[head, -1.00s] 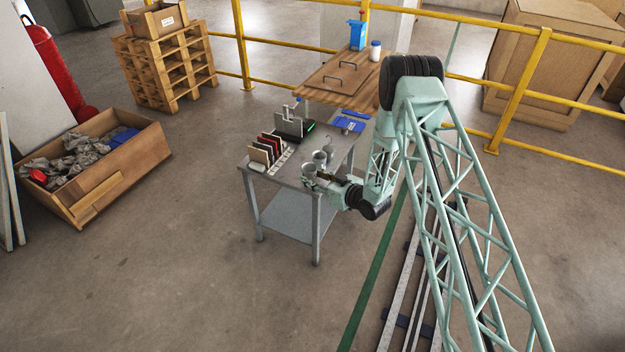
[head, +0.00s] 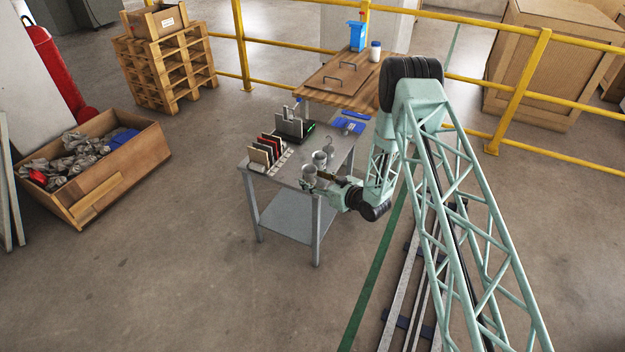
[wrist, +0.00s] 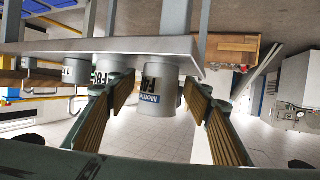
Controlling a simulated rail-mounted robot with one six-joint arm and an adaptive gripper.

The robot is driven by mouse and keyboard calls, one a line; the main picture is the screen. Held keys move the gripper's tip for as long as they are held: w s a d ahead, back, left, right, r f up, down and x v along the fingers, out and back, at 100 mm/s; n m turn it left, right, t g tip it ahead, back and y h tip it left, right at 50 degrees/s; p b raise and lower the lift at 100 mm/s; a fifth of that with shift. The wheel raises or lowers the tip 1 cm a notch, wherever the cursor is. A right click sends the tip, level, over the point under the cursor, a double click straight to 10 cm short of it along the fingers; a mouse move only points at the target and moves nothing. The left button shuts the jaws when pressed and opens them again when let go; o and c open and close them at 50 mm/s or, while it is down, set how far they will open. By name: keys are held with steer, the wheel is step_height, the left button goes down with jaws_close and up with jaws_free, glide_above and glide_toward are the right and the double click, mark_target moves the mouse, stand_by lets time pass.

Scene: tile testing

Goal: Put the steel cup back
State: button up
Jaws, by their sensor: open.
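The nearest grey steel cup (head: 309,174) stands near the front right corner of the steel bench (head: 290,184). In the wrist view, which is upside down, this cup (wrist: 157,92) carries a label starting "Mottle". My gripper (wrist: 160,104) is open, with one finger on each side of this cup; I cannot tell whether the pads touch it. In the head view my gripper (head: 316,182) is small and partly hidden behind the cup. A second grey cup (head: 319,159) stands just behind, and its label (wrist: 100,77) is partly covered by a finger.
A rack of upright tiles (head: 268,150) and a dark device (head: 291,128) are on the bench's left and back. A blue item (head: 349,125) lies at the back right. A wooden table (head: 338,80) adjoins behind.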

steer(key=shift+r, duration=0.15)
steer(key=shift+d+r, duration=0.1)
steer(key=p+v, duration=0.2)
steer(key=v, duration=0.9)
steer(key=shift+s+d, duration=0.25)
steer(key=shift+d, duration=0.05)
steer(key=shift+r, duration=0.15)
stand_by(0.4)
